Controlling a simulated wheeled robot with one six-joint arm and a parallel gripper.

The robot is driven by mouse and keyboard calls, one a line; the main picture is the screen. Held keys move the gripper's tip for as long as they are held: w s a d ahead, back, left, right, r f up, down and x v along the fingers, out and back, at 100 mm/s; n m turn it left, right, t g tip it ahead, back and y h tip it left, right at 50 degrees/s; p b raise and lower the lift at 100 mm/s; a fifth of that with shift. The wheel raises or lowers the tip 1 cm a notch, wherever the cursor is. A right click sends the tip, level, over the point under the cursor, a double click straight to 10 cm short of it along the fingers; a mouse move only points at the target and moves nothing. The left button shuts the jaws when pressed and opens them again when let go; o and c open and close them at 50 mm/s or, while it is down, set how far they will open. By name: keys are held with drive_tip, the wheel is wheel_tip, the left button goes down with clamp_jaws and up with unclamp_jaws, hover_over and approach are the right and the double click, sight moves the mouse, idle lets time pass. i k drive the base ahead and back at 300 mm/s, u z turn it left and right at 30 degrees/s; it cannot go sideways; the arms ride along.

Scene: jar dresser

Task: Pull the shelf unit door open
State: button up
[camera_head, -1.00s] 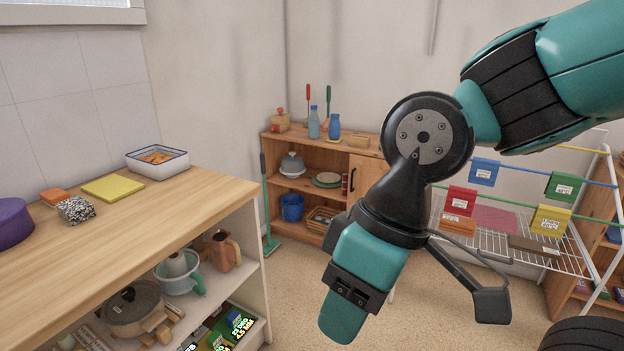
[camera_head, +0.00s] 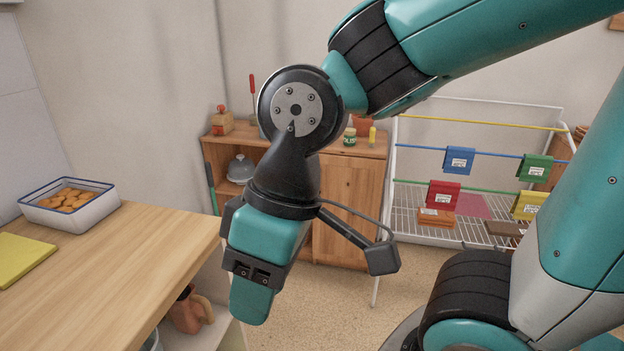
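The wooden shelf unit (camera_head: 376,148) stands against the back wall, behind my arm. Its door (camera_head: 347,205) is a light wood panel on the right side and looks closed; no handle is visible, and my arm covers part of the unit. My gripper (camera_head: 250,290) points downward in front of the unit, left of the door in the picture and apart from it. I see its teal finger side-on, so I cannot tell whether it is open or shut. Nothing shows in it.
A wooden counter (camera_head: 130,245) with a tray (camera_head: 95,226) of orange pieces is close on the left. A white drying rack (camera_head: 450,232) with coloured cloths stands right of the unit. Bare floor (camera_head: 320,300) lies between. A jar (camera_head: 349,137) stands on the unit.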

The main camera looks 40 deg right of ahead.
sight(356, 183)
drive_tip(key=z, duration=0.3)
drive_tip(key=i, duration=0.9)
drive_tip(key=z, duration=1)
drive_tip(key=i, duration=0.65)
drive_tip(key=z, duration=0.45)
